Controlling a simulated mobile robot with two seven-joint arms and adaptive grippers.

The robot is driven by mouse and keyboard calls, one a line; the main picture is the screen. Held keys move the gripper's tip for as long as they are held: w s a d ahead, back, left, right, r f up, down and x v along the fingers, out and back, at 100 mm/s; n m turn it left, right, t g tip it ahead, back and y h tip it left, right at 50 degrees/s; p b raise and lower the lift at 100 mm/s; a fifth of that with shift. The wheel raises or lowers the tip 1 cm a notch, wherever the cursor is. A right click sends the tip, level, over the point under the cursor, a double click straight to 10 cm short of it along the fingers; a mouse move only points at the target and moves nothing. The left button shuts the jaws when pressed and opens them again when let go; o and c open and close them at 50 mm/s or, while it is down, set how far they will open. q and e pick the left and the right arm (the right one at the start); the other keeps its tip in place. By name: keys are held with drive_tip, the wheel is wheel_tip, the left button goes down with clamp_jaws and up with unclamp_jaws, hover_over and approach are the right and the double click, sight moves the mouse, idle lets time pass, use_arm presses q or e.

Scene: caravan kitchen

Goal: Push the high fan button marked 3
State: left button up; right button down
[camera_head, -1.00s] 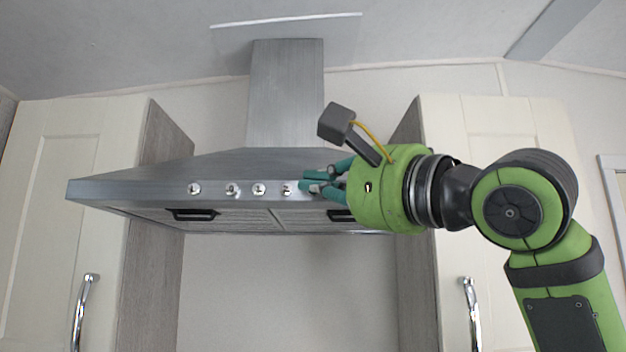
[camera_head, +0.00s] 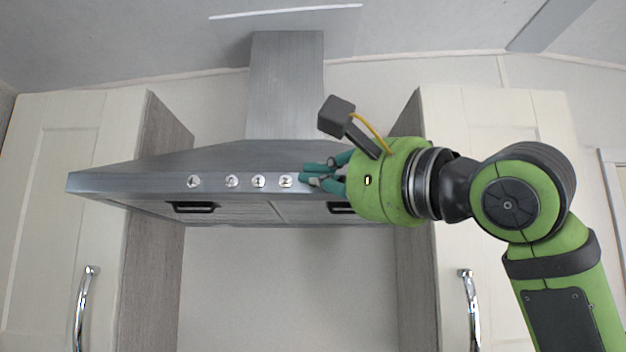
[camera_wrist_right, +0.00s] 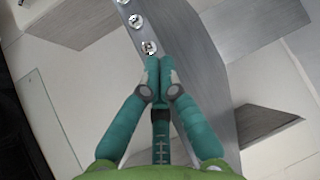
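The range hood (camera_head: 130,184) has a row of round silver buttons along its front edge in the head view. The visible ones are a leftmost button (camera_head: 194,181), a second button (camera_head: 232,181), a button that looks marked 1 (camera_head: 259,181) and one that looks marked 2 (camera_head: 286,181). No button marked 3 shows; the spot right of button 2 is covered by my right gripper (camera_head: 306,178). In the right wrist view, the gripper (camera_wrist_right: 159,64) has its fingertips together, empty, just beside the nearest button (camera_wrist_right: 149,47). Contact with the panel cannot be told. My left gripper is not in view.
Cream cupboards stand left (camera_head: 70,200) and right (camera_head: 500,125) of the hood, with metal handles (camera_head: 84,305) (camera_head: 468,308). The chimney (camera_head: 285,85) rises above the hood. Open space lies below it.

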drive_tip(key=shift+w, duration=0.1)
idle(0.4)
drive_tip(key=shift+w, duration=0.4)
drive_tip(key=shift+s, duration=0.45)
drive_tip(key=shift+s, duration=0.1)
drive_tip(key=s+b, duration=0.3)
drive_tip(key=s, duration=0.3)
idle(0.4)
